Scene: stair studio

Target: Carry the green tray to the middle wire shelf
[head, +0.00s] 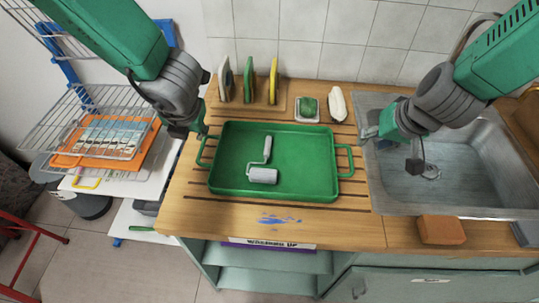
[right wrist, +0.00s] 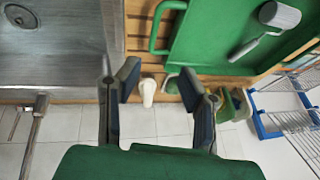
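The green tray (head: 305,150) lies flat on the slatted wooden counter, with a handle at each end. A small grey paint roller (head: 263,175) lies in it. My left gripper (head: 203,132) is beside the tray's left handle; its fingers are too small to tell open or shut. My right gripper (head: 369,132) is apart from the right handle, up and to its right. In the right wrist view it is open and empty (right wrist: 160,88), with the tray (right wrist: 205,45) beyond it. A wire shelf (head: 92,112) is on the blue-posted rack at the left; another is above it.
A sink (head: 460,165) is at the right. A sponge-coloured block (head: 440,230) lies on the front counter edge. Upright boards (head: 249,80), a small green-topped dish (head: 307,107) and a white object (head: 336,104) stand behind the tray. An orange board (head: 95,160) shows at the rack.

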